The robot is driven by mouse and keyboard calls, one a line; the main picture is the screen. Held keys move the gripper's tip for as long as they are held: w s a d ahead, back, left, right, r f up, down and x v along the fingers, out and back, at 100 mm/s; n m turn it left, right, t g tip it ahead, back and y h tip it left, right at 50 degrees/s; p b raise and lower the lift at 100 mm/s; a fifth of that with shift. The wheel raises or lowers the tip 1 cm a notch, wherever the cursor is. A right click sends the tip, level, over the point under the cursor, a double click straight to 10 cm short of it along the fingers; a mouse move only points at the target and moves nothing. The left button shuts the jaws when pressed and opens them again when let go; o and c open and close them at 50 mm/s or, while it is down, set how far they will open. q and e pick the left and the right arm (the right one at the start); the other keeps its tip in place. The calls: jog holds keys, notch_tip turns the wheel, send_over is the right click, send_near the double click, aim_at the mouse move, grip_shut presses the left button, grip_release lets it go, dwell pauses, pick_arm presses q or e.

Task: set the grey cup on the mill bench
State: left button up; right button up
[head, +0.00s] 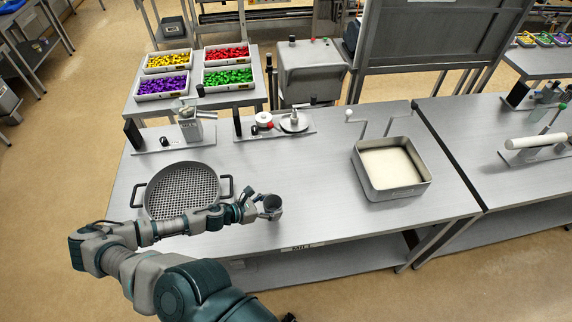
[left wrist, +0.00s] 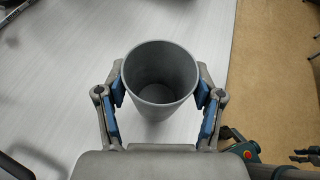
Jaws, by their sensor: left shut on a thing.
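The grey cup (head: 273,203) is upright above the near part of a grey metal bench (head: 310,190), close to its front edge. My left gripper (head: 260,207) is shut on it from the side. In the left wrist view the empty grey cup (left wrist: 160,82) sits between the two blue-padded fingers of my left gripper (left wrist: 160,95). I cannot tell whether the cup's base touches the bench. A label on the bench's front edge is too small to read surely.
A round sieve pan (head: 182,190) lies left of the cup. A square pan of pale contents (head: 392,168) stands to the right. Small devices (head: 190,130) line the back edge. Trays of coloured pieces (head: 228,78) stand behind. The bench middle is clear.

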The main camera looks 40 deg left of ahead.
pick_arm(q)
jog(key=shift+s+a+r+m+h, duration=0.1)
jog(key=shift+s+r+m+h, duration=0.2)
jog(key=shift+r, duration=0.05)
jog(key=w+d, duration=0.1)
jog(key=w+d+b, duration=0.1)
jog(key=w, duration=0.1)
jog(key=shift+f+h, duration=0.1)
jog(key=shift+h, duration=0.2)
jog(key=w+d+b, duration=0.3)
jog(key=w, duration=0.3)
jog(key=p, duration=0.2)
send_over(310, 211)
notch_tip(310, 211, down, 4)
jog(key=shift+w+f, duration=0.1)
jog(key=shift+f, duration=0.25)
jog(key=shift+d, duration=0.1)
pick_arm(e)
jog(key=shift+w+a+f, duration=0.25)
jog(key=shift+w+f, duration=0.55)
jog(key=shift+f, duration=0.15)
pick_arm(q)
jog(key=o, duration=1.3)
jog(key=shift+f, duration=0.1)
jog(key=shift+c, duration=0.2)
